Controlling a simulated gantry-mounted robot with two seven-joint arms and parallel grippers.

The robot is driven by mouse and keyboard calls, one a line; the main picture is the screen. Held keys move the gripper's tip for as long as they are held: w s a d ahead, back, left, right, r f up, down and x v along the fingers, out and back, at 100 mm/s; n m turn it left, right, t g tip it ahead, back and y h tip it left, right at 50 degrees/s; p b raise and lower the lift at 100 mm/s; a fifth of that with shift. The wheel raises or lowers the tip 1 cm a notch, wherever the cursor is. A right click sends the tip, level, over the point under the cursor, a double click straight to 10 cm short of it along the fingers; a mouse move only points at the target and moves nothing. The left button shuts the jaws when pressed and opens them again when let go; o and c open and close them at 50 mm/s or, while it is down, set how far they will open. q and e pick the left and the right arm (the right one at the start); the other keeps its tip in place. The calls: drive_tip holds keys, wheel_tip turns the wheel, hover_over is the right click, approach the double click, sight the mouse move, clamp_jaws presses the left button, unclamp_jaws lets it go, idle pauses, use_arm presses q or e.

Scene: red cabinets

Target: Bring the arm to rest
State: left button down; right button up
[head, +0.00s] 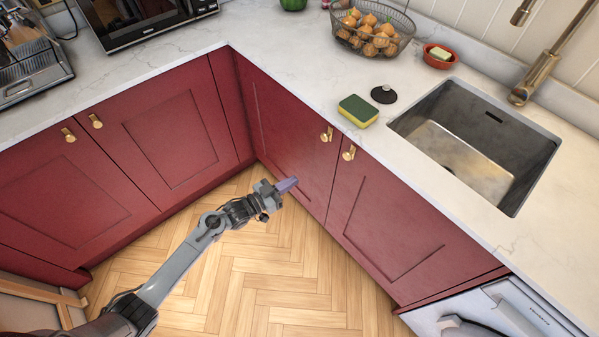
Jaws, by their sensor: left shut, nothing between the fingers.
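My left gripper (287,185) shows near the middle of the head view, at the end of my left arm (180,268), which comes in from the lower left. The gripper is shut, with nothing visible between its fingers. It hangs over the wooden floor, in front of the red cabinet doors near the inner corner, and below the counter's level. I cannot tell how far its tip is from the door. My right gripper is not in view.
Red cabinets (165,140) with brass handles stand along two sides. A white appliance (500,305) stands at lower right. Floor (270,290) is clear.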

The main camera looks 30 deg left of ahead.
use_arm(q)
drive_tip(key=s+d+f+p, duration=0.2)
drive_tip(key=s+f, duration=0.2)
drive_tip(key=s, duration=0.4)
drive_tip(key=s+d+r+n+g+y+p, duration=0.1)
drive_tip(key=s+d+r+n+g+p, duration=0.2)
drive_tip(key=s+d, duration=0.35)
drive_tip(key=s+a+r+g+y+p, duration=0.2)
drive_tip(key=s+r+g+y, duration=0.25)
drive_tip(key=s+r, duration=0.3)
drive_tip(key=s+a+r+g+y+p, duration=0.25)
drive_tip(key=s+r+g, duration=0.3)
drive_tip(key=s, duration=0.35)
wheel_tip(320, 180, up, 36)
drive_tip(key=p, duration=3.5)
drive_tip(key=shift+n+t, duration=0.3)
